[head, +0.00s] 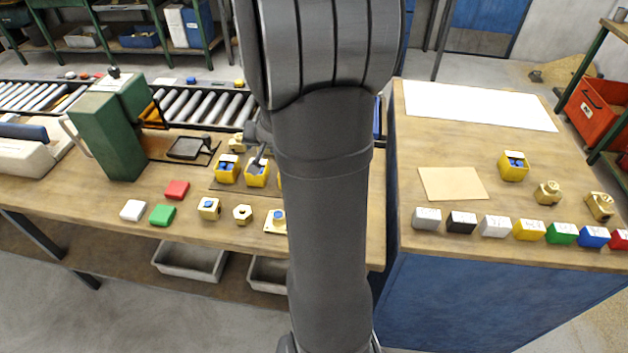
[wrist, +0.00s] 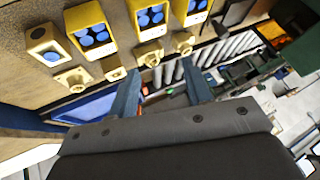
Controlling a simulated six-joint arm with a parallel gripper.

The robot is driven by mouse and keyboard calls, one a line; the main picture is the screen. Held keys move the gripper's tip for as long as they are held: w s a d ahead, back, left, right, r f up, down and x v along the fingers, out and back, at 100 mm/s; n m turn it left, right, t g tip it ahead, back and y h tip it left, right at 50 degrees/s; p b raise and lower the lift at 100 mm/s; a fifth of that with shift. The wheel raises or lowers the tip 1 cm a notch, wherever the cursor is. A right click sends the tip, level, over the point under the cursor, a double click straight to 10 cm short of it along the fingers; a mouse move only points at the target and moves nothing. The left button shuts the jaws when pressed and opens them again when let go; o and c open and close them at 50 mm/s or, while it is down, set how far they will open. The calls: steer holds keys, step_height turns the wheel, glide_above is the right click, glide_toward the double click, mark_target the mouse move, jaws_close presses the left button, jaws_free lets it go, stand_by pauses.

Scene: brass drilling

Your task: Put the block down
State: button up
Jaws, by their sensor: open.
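My gripper (wrist: 160,80) is open in the wrist view, its two fingers apart with no block between them. In the head view my arm hides most of it. A red block (head: 177,190), a white block (head: 133,210) and a green block (head: 162,215) lie close together on the left bench (head: 80,197). On the right bench (head: 470,130), a row along the front edge holds grey (head: 426,218), black (head: 461,222), white (head: 495,226), yellow (head: 529,230), green (head: 562,233), blue (head: 594,237) and red (head: 620,239) blocks. I cannot tell which block the task means.
Yellow containers with blue contents (head: 227,168) and brass parts (head: 242,214) stand on the left bench; similar containers show in the wrist view (wrist: 90,25). A green press (head: 110,135) and roller conveyor (head: 200,107) are behind. A tan sheet (head: 452,184) lies bare on the right bench.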

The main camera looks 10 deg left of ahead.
steer(key=s+d+r+m+t+h, duration=0.15)
steer(key=s+d+t+h, duration=0.4)
steer(key=s+d, duration=0.7)
steer(key=shift+w+f, duration=0.95)
steer(key=shift+f, duration=3)
steer(key=shift+t+y, duration=0.45)
steer(key=x, duration=1.1)
steer(key=shift+w, duration=0.1)
steer(key=shift+x, duration=2.75)
steer(key=shift+w+d+r, duration=0.1)
steer(key=shift+r, duration=0.1)
jaws_close()
